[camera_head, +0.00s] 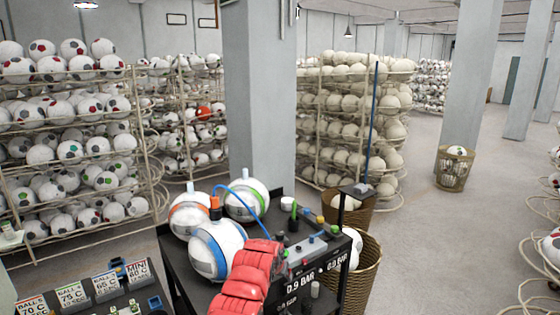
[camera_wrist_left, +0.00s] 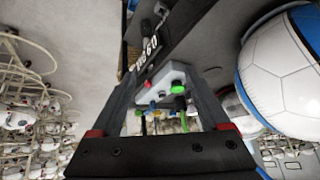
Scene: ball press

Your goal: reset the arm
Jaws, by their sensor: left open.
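My left arm (camera_head: 252,270), with red padded segments, reaches up from the bottom over the black table (camera_head: 184,268). Its gripper is hard to make out in the head view. In the left wrist view my left gripper (camera_wrist_left: 165,78) is open, its two dark fingers apart. A grey control box (camera_head: 308,248) with small coloured knobs sits on the table beyond the arm. It also shows between the fingers in the left wrist view (camera_wrist_left: 172,76), apparently behind them; I cannot tell any contact. My right gripper is out of view.
A blue-and-white ball (camera_head: 216,250) is close left of my arm; a green-striped ball (camera_head: 246,200) and an orange-striped ball (camera_head: 188,214) stand behind it. Wicker baskets (camera_head: 366,270) stand right of the table. A pillar (camera_head: 258,90) rises behind.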

